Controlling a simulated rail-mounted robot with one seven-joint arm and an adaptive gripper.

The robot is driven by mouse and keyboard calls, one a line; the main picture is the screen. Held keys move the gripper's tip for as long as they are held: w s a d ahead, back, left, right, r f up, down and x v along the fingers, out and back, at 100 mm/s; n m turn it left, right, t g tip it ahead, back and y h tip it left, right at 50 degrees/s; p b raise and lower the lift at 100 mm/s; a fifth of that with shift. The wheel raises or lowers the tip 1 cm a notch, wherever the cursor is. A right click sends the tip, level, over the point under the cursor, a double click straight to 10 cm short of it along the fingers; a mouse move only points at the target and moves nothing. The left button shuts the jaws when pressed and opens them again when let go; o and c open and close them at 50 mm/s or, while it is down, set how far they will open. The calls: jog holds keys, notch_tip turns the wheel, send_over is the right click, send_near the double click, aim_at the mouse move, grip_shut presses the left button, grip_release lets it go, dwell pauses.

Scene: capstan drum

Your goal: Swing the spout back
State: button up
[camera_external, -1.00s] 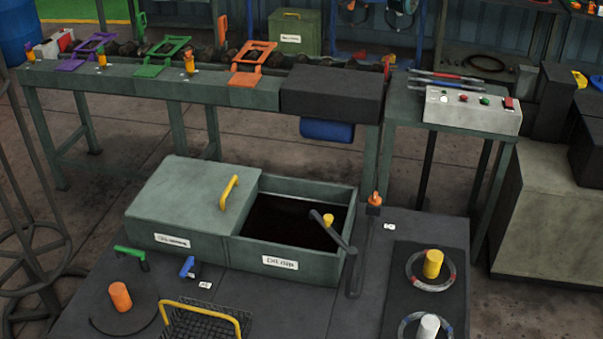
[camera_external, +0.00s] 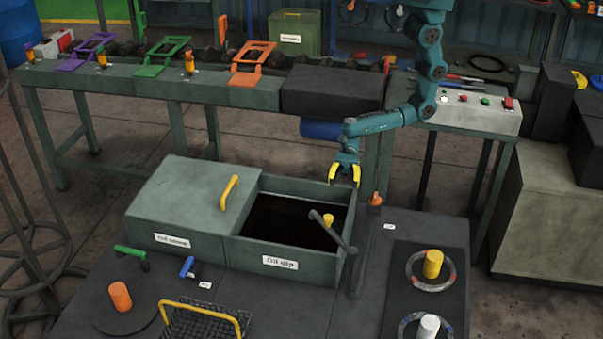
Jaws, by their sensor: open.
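The spout (camera_external: 333,229) is a dark bent arm with a yellow knob (camera_external: 328,220) on it. It reaches from a dark post (camera_external: 354,272) at the right of the oil dip tank over the tank's open right part. The tank (camera_external: 290,247) is green-grey and holds dark liquid. My gripper (camera_external: 344,182) has yellow fingers that point down and stand apart, with nothing between them. It hangs above the tank's back right corner, behind and above the knob, apart from it.
A sliding lid with a yellow handle (camera_external: 229,192) covers the tank's left part. An orange-topped post (camera_external: 375,199) stands right of the tank. A wire basket (camera_external: 205,320) is in front. Rings around yellow (camera_external: 433,263) and white (camera_external: 428,326) pegs lie at right.

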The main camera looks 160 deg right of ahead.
notch_tip(320, 180, down, 4)
jog(key=s+d+m+h+b, duration=0.1)
jog(key=s+d, duration=0.1)
jog(key=b, duration=0.3)
send_near(328, 217)
jog(key=w, duration=0.3)
jog(key=w+a, duration=0.1)
jog(key=w, duration=0.6)
jog(key=shift+a+f, duration=0.15)
jog(key=shift+s, duration=0.1)
grip_shut()
